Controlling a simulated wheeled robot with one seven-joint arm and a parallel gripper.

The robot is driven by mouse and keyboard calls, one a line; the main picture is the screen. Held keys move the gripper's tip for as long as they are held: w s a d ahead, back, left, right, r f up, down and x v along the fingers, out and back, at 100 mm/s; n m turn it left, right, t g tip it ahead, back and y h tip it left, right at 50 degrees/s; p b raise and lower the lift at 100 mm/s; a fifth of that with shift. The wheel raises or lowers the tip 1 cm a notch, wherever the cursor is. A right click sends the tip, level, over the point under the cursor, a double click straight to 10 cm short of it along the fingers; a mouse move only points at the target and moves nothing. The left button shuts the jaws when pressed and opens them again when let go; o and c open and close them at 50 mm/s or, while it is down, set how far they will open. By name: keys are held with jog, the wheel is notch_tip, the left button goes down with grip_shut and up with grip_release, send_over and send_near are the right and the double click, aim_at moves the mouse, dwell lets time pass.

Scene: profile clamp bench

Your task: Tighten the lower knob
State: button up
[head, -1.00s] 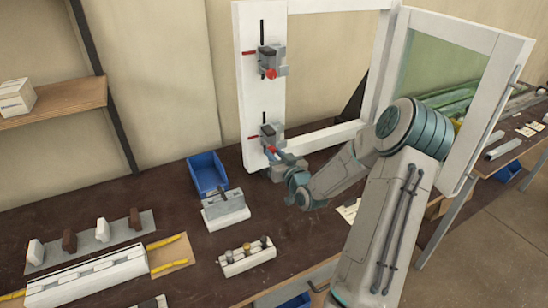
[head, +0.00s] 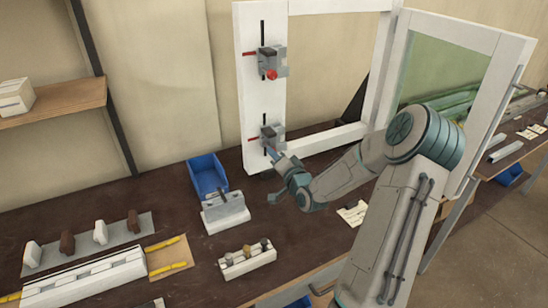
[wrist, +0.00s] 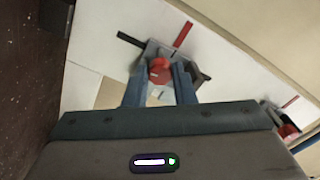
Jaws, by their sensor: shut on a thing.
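The lower clamp (head: 271,134) is a grey block with a red bar on the white upright. Its red knob (wrist: 159,70) shows in the wrist view between the two blue-grey fingers of my gripper (wrist: 157,82). My gripper (head: 275,155) is shut on this knob, reaching it from the front right in the head view. The gripper hides the lower knob in the head view. The upper clamp (head: 265,60), with its own red knob (head: 271,75), sits higher on the same upright and also shows at the right in the wrist view (wrist: 281,118).
A white frame (head: 252,95) stands at the back of the dark bench. A blue bin (head: 208,178), a grey-and-white fixture (head: 225,214) and a white block with several pegs (head: 247,262) stand left of and below my arm. Bare bench lies between them.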

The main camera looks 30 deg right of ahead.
jog(key=shift+m, duration=0.7)
jog(key=o, duration=1)
jog(key=s+b, duration=0.1)
jog(key=s, duration=1.2)
jog(key=shift+s+d+b, duration=0.25)
jog(key=shift+s+b, duration=0.1)
jog(key=shift+s, duration=0.05)
